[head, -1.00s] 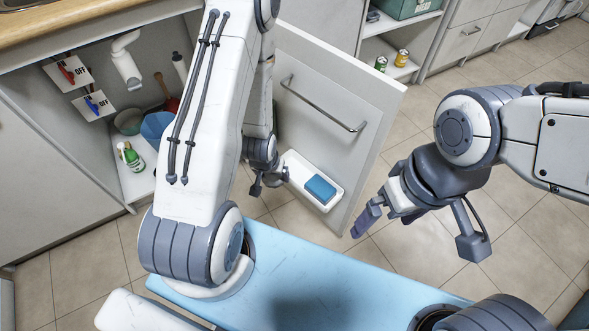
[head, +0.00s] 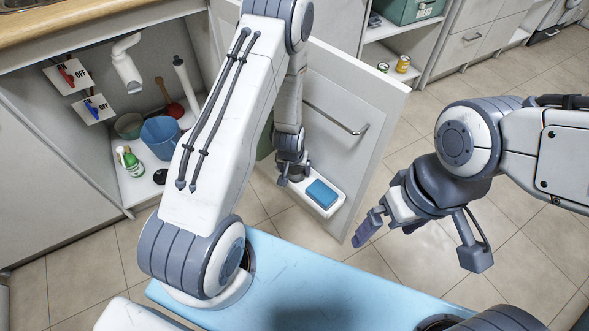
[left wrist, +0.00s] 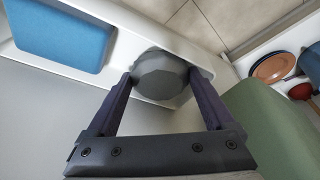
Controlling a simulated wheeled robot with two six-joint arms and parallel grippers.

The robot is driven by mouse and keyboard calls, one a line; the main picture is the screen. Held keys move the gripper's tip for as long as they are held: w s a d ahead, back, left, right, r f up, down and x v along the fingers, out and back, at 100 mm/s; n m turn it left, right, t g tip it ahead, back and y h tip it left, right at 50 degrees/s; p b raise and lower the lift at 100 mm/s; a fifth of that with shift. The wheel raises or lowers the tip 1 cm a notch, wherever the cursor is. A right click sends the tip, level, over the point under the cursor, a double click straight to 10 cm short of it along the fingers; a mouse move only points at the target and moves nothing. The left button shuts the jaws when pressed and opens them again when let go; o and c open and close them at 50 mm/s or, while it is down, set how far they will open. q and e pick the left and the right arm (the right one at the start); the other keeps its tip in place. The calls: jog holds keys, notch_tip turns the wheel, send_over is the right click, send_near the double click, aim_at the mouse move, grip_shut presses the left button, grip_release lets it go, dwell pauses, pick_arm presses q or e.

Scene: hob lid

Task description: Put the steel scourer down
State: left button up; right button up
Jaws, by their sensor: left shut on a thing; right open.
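My left gripper (head: 286,182) is at the left end of a white tray (head: 331,207) on the inner side of the open cabinet door. In the left wrist view its two dark fingers (left wrist: 163,80) are shut on the steel scourer (left wrist: 160,70), a grey, faceted round lump. The scourer is within the outline of the tray, beside the blue sponge (left wrist: 62,28); I cannot tell if it touches the tray floor. In the head view the scourer is hidden by the gripper. My right gripper (head: 364,227) is open and empty, to the right of the door.
The cabinet door (head: 375,110) stands open with a bar handle (head: 340,118). A green object (left wrist: 270,130) is close to the left gripper. Floor to the right is clear.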

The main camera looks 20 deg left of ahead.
pick_arm(q)
jog(key=shift+f+b, duration=0.4)
jog(key=shift+f, duration=0.25)
jog(key=o, duration=1.2)
jog(key=shift+r, duration=0.2)
jog(key=p+v, duration=0.4)
jog(key=v, duration=0.8)
jog(key=shift+r+p, duration=0.35)
jog(key=shift+r, duration=0.1)
